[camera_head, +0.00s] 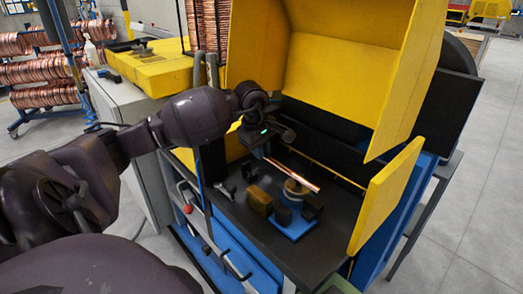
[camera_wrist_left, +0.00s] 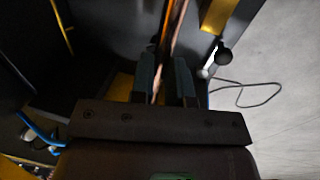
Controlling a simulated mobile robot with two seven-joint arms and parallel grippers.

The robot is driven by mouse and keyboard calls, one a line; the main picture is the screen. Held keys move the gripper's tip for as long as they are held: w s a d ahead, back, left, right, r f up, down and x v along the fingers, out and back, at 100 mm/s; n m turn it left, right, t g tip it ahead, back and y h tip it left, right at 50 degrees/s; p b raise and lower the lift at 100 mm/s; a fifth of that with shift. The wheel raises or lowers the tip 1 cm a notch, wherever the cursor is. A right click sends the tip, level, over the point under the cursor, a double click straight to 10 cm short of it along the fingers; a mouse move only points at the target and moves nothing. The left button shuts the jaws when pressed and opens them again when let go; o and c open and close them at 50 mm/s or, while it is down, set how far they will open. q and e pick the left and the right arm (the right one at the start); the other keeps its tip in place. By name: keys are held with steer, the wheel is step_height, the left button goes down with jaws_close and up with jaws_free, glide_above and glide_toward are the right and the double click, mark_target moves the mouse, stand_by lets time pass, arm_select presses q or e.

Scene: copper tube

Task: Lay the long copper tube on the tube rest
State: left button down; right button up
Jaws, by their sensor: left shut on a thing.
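The long copper tube (camera_head: 298,176) is a thin, shiny rod inside the yellow machine enclosure. My left gripper (camera_head: 260,148) is shut on its far-left end. The tube slants from there toward the lower right, its free end over the blue-based fixture. In the left wrist view the tube (camera_wrist_left: 170,40) runs away between the fingers of my left gripper (camera_wrist_left: 165,80). The blue-based fixture (camera_head: 293,229), which may be the tube rest, stands on the dark bench with small blocks and a round tan part. I cannot tell whether the tube touches it. My right gripper is not in view.
Yellow panels (camera_head: 385,195) wall the bench (camera_head: 245,222) at the back and right. A tan block (camera_head: 260,201) stands left of the fixture. A lever with a red knob (camera_head: 187,209) is at the front left. The bench's front strip is clear.

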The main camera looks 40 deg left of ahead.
arm_select(q)
steer(key=shift+f+b, duration=2.25)
steer(key=shift+f, duration=1.2)
steer(key=shift+f+b, duration=0.75)
steer(key=shift+f, duration=0.45)
steer(key=shift+w+f, duration=0.15)
steer(key=shift+f, duration=0.05)
steer(key=shift+w+f+b, duration=0.1)
steer(key=shift+w+b, duration=0.3)
steer(key=shift+b, duration=0.15)
steer(key=c, duration=1)
jaws_free()
steer(key=r, duration=0.3)
steer(key=s+r, duration=0.1)
steer(key=r, duration=0.3)
steer(key=s+r, duration=0.1)
steer(key=r, duration=0.2)
steer(key=shift+s+a+r+p, duration=0.1)
steer(key=shift+r+p, duration=0.25)
steer(key=shift+p, duration=0.05)
